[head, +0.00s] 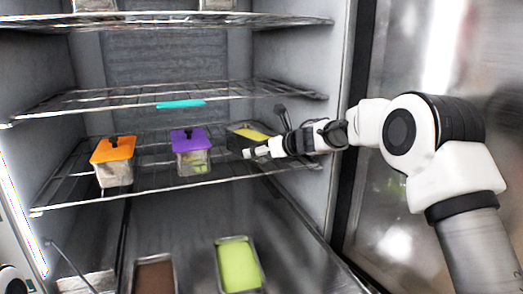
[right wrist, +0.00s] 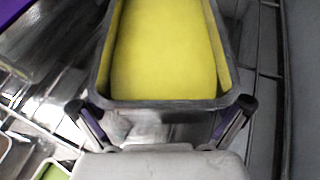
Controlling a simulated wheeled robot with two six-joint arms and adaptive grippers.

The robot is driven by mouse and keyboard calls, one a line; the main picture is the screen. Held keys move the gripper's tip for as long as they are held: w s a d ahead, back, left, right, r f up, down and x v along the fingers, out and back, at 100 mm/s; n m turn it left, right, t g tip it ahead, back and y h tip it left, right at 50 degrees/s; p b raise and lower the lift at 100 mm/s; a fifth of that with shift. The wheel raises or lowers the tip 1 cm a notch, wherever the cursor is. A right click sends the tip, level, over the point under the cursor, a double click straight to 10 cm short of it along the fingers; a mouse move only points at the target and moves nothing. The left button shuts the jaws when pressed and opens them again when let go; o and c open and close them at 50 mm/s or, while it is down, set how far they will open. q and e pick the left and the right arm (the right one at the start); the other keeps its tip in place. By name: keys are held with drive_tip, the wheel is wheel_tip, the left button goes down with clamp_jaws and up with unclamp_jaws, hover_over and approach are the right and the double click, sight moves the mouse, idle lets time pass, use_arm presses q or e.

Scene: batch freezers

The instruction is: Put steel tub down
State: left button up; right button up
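The steel tub (head: 250,132) with yellow contents is at the right end of the middle wire shelf (head: 145,192), apparently resting on it. It also shows large and close in the right wrist view (right wrist: 165,125), with a dark rim. My right gripper (right wrist: 160,107) is at its near end, one finger on each side. The fingers are spread wide. The left finger shows a small gap to the tub; the right one overlaps the rim corner, and contact there is unclear. In the head view my right gripper (head: 248,153) is in front of the tub.
A purple-lidded container (head: 191,153) stands left of the tub, and an orange-lidded one (head: 114,162) farther left. Below are a green-filled tub (head: 238,265) and a brown-filled tub (head: 154,275). The cabinet's right wall (head: 312,60) is close to the tub. Another wire shelf (head: 90,100) is above.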

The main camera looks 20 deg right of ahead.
drive_tip(key=shift+s+r, duration=0.15)
drive_tip(key=shift+r, duration=0.2)
drive_tip(key=shift+s+d, duration=0.2)
drive_tip(key=shift+d, duration=0.1)
drive_tip(key=b+v, duration=0.1)
drive_tip(key=v, duration=1)
drive_tip(key=shift+b, duration=0.35)
drive_tip(key=shift+s, duration=0.15)
drive_tip(key=shift+c, duration=0.4)
